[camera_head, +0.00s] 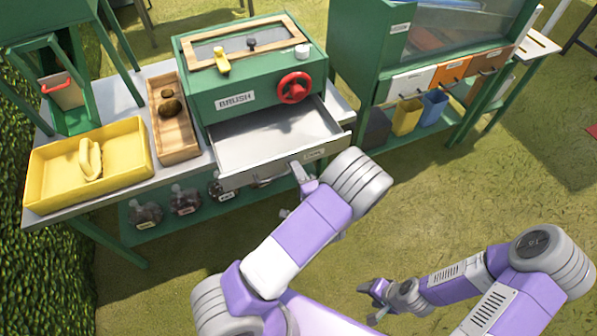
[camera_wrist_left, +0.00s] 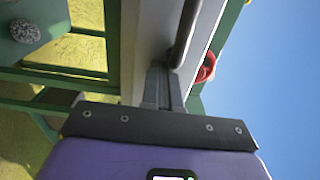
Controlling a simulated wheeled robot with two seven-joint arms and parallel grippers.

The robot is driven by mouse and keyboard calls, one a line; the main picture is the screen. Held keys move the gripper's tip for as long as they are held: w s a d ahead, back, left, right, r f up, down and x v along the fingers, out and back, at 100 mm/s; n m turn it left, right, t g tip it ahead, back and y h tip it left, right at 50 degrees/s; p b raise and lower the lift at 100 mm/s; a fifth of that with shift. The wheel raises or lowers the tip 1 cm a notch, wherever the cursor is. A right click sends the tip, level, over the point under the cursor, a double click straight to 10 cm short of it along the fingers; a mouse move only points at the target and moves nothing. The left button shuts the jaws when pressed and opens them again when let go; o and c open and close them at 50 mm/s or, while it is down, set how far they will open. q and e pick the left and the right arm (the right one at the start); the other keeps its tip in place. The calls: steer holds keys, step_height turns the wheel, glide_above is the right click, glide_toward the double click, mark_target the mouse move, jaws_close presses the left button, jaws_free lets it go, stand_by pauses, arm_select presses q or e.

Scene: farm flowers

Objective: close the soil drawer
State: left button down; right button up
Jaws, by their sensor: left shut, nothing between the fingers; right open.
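The grey metal drawer (camera_head: 270,135) stands pulled out and empty below the green box (camera_head: 250,85) marked BRUSH. Its front (camera_head: 314,154) carries a small label too small to read. My left gripper (camera_head: 298,168) is shut and empty at the outer side of the drawer front. In the left wrist view, my left fingers (camera_wrist_left: 163,88) point at the grey drawer front (camera_wrist_left: 150,35), right beside a dark bar handle (camera_wrist_left: 185,35); I cannot tell whether they touch it. My right gripper (camera_head: 374,301) is open, low over the grass, away from the drawer.
A yellow tray (camera_head: 45,180) with a yellow brush (camera_head: 90,160) and a wooden box (camera_head: 180,150) with brown lumps stand left of the drawer. A red wheel (camera_head: 294,88) is on the green box. Jars (camera_head: 185,200) stand on a lower shelf. Another green station (camera_head: 350,60) stands right.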

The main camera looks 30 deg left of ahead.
arm_select(q)
glide_toward(276, 131)
steer(key=x, duration=0.3)
steer(key=r+x, duration=0.1)
steer(key=x, duration=0.2)
steer(key=r+x, duration=0.1)
steer(key=x, duration=0.3)
steer(key=shift+s, duration=0.15)
steer(key=shift+w+a+r, duration=0.1)
steer(key=shift+w+a, duration=0.1)
steer(key=shift+a, duration=0.05)
steer(key=shift+a+r, duration=0.1)
steer(key=shift+r, duration=0.1)
arm_select(e)
steer(key=shift+w+d+r, duration=0.1)
steer(key=shift+w+r, duration=0.1)
steer(key=shift+w, duration=0.35)
